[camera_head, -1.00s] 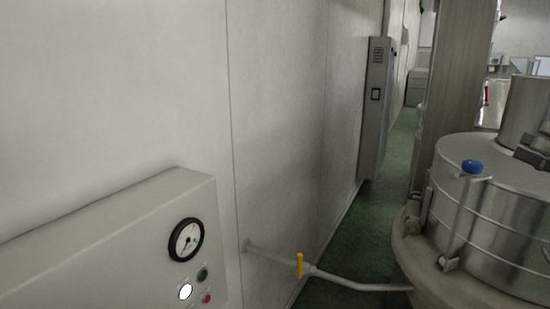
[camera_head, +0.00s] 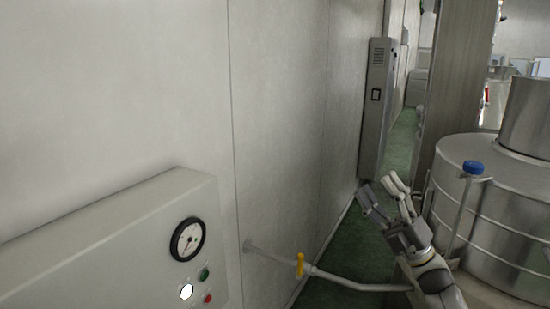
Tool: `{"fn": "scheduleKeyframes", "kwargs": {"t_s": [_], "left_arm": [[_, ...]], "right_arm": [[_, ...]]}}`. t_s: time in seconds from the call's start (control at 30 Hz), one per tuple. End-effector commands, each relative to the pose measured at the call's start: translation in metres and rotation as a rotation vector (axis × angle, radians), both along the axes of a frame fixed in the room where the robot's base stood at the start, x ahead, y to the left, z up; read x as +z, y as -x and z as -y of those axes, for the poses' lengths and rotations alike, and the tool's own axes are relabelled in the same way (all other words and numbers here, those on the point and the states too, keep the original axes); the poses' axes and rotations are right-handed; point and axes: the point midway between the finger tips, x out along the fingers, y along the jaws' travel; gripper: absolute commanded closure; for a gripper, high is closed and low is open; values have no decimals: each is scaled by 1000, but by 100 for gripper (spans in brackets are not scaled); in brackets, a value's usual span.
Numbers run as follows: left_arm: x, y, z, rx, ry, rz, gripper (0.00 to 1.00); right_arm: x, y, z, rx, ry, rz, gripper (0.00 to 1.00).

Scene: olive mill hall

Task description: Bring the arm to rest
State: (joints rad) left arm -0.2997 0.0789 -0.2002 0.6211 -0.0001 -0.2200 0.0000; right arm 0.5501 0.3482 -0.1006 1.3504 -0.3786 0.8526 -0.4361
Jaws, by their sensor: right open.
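My right gripper (camera_head: 382,191) shows at the lower right, with its arm coming up from the bottom edge. Its two fingers are spread apart and nothing is between them. It is in front of the left side of the steel tank (camera_head: 490,205), to the left of the blue knob (camera_head: 473,167) in the picture. My left gripper is not in view.
A grey control box (camera_head: 120,245) with a gauge (camera_head: 187,239) and buttons stands at the lower left by the wall. A pipe with a yellow valve handle (camera_head: 300,265) runs low to the tank. Green floor (camera_head: 365,245) lies between wall and tank.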

Motion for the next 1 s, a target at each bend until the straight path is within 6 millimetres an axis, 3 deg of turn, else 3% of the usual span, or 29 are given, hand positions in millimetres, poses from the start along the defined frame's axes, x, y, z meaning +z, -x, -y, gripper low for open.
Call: {"fn": "scheduleKeyframes", "kwargs": {"t_s": [0.17, 0.27, 0.4, 0.6, 0.7, 0.77, 1.0], "left_arm": [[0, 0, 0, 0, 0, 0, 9], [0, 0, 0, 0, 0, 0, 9], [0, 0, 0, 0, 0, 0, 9], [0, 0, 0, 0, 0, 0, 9], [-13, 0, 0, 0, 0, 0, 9], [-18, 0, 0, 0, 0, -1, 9], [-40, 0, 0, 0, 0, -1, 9]], "right_arm": [[-14, -49, 42, -63, -215, -275, 44], [-33, -74, 68, -95, -360, -447, 44], [-70, -102, 99, -134, -565, -683, 44], [-136, -120, 129, -187, -849, -996, 44], [-218, -114, 126, -230, -875, -1107, 44], [-260, -108, 124, -253, -880, -1162, 44], [-434, -58, 112, -358, -897, -1394, 44]]}}
